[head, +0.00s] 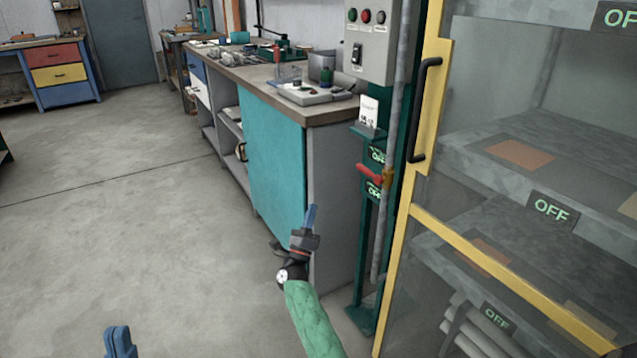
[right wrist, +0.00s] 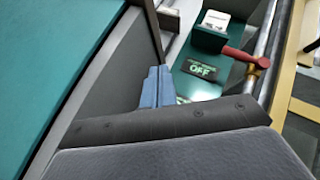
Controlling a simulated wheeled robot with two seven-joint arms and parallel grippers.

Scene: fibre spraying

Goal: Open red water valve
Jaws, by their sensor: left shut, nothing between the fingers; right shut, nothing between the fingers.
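The red water valve handle (head: 370,174) sits on a vertical grey pipe (head: 388,215) beside the green post, with a brass-coloured fitting at its right end. In the right wrist view the red handle (right wrist: 238,54) lies up and to the right of the fingertips. My right gripper (head: 310,216) is shut and empty, below and left of the handle in the head view, apart from it. Its blue fingers also show together in the right wrist view (right wrist: 157,88). My left gripper (head: 118,342) shows only its blue fingers at the bottom edge, shut and empty.
A control box (head: 366,42) is above. A glass cabinet with a yellow frame (head: 432,110) stands close on the right. A teal-fronted workbench (head: 275,165) stands left of the post. Floor (head: 130,220) at left is clear.

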